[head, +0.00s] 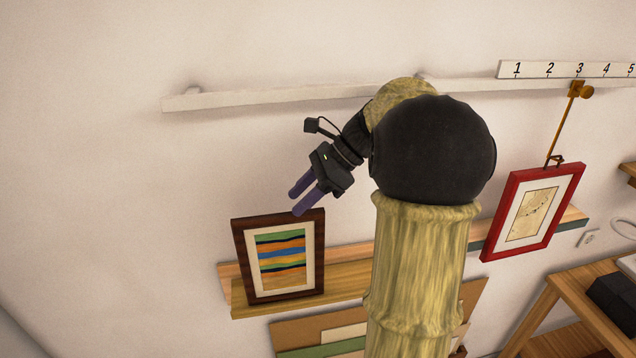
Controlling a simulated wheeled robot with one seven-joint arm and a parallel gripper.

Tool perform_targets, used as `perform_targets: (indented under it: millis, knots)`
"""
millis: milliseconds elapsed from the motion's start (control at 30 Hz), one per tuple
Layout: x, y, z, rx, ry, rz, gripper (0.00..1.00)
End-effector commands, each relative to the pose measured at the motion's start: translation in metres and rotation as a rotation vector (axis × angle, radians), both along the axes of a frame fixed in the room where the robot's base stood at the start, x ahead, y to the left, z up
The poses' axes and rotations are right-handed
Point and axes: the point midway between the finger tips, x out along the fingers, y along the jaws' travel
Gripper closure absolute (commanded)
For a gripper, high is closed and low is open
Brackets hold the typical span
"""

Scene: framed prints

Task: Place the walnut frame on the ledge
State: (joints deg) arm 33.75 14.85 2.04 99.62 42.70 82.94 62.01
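The walnut frame (237,262), dark brown around a print of coloured stripes, stands upright on the left part of the wooden ledge (345,294). It leans back toward the wall and its lower edge meets the ledge. My gripper (297,203) is just above the frame's top edge, toward its right corner. Its two purple fingers are apart with a gap between them, and nothing shows between them. The right fingertip overlaps the frame's top edge in the picture; I cannot tell if it touches. My arm hides the middle of the ledge.
A white rail (270,97) runs along the wall above, with a numbered strip (560,70) at right. A red frame (533,212) hangs from it on a brass rod (563,125). A wooden table (560,285) stands lower right. Flat boards (300,332) lean below the ledge.

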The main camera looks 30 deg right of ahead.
Motion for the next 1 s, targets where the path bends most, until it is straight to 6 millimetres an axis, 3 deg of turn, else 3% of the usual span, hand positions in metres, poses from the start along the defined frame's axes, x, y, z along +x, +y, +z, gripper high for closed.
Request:
perform_targets:
  millis: [300,1000]
  knots:
    - [-0.009,-0.034,0.034,-0.001,-0.001,0.000,0.60]
    - [-0.010,-0.035,0.037,0.000,0.001,0.001,0.60]
